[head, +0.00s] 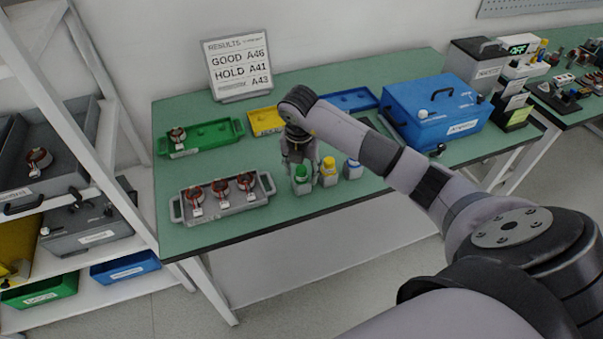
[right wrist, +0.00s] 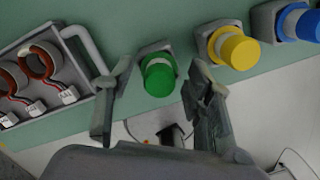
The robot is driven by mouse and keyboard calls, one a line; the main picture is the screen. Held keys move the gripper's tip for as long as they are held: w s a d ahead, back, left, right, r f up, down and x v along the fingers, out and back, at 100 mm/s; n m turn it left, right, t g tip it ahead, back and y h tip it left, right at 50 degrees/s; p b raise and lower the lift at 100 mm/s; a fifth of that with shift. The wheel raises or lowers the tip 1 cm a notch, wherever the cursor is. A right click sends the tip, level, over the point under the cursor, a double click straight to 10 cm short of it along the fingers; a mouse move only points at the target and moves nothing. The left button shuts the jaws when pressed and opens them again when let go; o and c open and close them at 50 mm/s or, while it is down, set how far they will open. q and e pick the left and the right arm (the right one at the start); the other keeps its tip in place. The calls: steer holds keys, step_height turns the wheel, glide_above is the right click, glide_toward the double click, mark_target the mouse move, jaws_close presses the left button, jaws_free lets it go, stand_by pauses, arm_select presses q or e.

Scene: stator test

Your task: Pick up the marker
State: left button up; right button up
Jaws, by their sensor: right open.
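Three capped markers in grey square holders stand near the front edge of the green table. The green one (head: 302,174) is leftmost, then the yellow one (head: 328,168) and the blue one (head: 353,167). My right gripper (head: 299,157) is open and empty, pointing down just behind or above the green marker. In the right wrist view the green cap (right wrist: 159,77) appears between the spread fingers (right wrist: 162,88), with no visible contact. The yellow cap (right wrist: 238,50) and blue cap (right wrist: 303,24) are to the right of the fingers. My left gripper is not in view.
A grey tray (head: 230,204) with three copper-wound stators lies left of the markers. Green (head: 216,147) and yellow (head: 264,131) trays lie behind, with a results sign (head: 240,95). A blue case (head: 435,125) stands at the right. A shelf rack is far left.

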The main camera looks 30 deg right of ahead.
steer(key=shift+f, duration=0.3)
steer(key=shift+c, duration=0.5)
steer(key=c, duration=0.9)
steer(key=shift+r, duration=0.15)
